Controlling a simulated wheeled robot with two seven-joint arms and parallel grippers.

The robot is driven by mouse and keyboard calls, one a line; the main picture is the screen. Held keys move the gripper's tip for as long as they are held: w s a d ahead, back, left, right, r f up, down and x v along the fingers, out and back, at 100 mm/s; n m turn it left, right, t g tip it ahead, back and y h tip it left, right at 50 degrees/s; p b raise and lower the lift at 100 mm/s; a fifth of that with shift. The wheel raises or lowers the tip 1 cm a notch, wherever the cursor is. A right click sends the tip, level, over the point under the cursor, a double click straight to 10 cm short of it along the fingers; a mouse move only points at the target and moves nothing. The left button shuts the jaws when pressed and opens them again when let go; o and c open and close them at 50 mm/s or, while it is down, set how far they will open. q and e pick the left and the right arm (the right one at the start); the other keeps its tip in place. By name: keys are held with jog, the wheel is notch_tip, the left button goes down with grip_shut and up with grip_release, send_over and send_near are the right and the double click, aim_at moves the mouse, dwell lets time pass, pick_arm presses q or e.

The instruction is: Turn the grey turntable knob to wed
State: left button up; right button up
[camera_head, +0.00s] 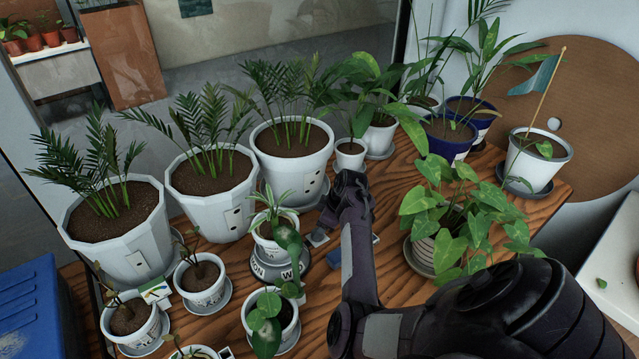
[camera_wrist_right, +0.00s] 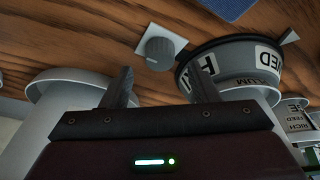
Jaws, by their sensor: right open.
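The grey turntable (camera_head: 281,282) has a dark rim and white day labels, with a white potted plant on it; parts of labels reading "ON" and "W" face the head view. In the right wrist view the turntable (camera_wrist_right: 228,66) shows labels ending "ED" and starting "F". A grey pointer wedge (camera_wrist_right: 289,37) lies by the "ED" label. The round grey knob (camera_wrist_right: 159,50) sits on a white square plate beside the turntable. My right gripper (camera_wrist_right: 162,77) is open and empty, its fingertips short of the knob and apart from it. My left gripper is out of view.
Large white palm pots (camera_head: 112,240) stand behind and left of the turntable. Small potted plants (camera_head: 204,284) crowd its front left. A broad-leaved plant (camera_head: 455,225) stands right of my arm. A blue crate (camera_head: 32,312) is at the left edge. Some wood (camera_head: 398,283) is bare right of my arm.

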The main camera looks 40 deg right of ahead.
jog(key=shift+v, duration=2.35)
